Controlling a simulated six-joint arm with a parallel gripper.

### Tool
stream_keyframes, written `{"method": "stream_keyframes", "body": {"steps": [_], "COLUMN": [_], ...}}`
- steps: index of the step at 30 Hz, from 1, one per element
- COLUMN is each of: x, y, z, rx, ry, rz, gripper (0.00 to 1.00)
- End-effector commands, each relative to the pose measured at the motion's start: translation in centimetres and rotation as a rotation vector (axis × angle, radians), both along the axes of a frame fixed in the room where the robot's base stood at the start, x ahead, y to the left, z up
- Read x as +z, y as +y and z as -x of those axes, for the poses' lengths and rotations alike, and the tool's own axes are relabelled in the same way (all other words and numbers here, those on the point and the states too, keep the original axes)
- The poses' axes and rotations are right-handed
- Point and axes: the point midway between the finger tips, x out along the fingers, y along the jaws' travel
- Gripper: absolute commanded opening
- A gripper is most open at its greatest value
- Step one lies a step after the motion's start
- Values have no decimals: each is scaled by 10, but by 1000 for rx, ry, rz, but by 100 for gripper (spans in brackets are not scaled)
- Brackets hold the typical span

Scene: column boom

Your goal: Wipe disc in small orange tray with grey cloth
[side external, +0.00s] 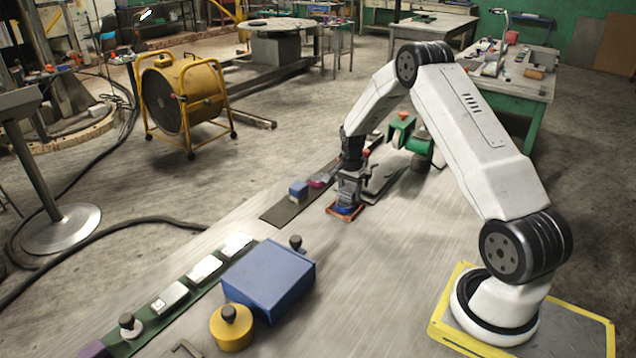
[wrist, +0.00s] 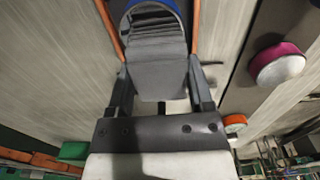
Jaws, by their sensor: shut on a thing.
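My gripper (side external: 349,186) points down over the small orange tray (side external: 331,212) on the bench. In the wrist view, its two fingers (wrist: 158,80) are shut on a folded grey cloth (wrist: 156,52). The cloth reaches down between the orange side walls of the tray (wrist: 194,42). A blue curved edge (wrist: 177,10), which looks like the disc, shows around the cloth's far end. The cloth hides most of it. I cannot tell for sure whether the cloth touches it.
A dark strip with a blue block (side external: 298,190) and a pink-and-white round piece (wrist: 277,66) lies beside the tray. A large blue box (side external: 268,281) and a yellow knobbed weight (side external: 231,325) stand nearer the camera. Bare bench lies between the box and tray.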

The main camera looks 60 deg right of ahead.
Motion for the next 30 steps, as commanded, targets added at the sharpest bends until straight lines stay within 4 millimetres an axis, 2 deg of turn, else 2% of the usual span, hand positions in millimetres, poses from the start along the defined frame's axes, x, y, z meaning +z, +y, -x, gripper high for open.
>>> {"method": "stream_keyframes", "body": {"steps": [3,5,21,30], "x": [4,23,69,81], "y": [-4,-4,-4,-3], "z": [0,-1,0,0], "rx": [1,1,0,0], "ry": [0,-5,-1,1], "rz": [0,4,1,0], "gripper": [12,12,12,12]}}
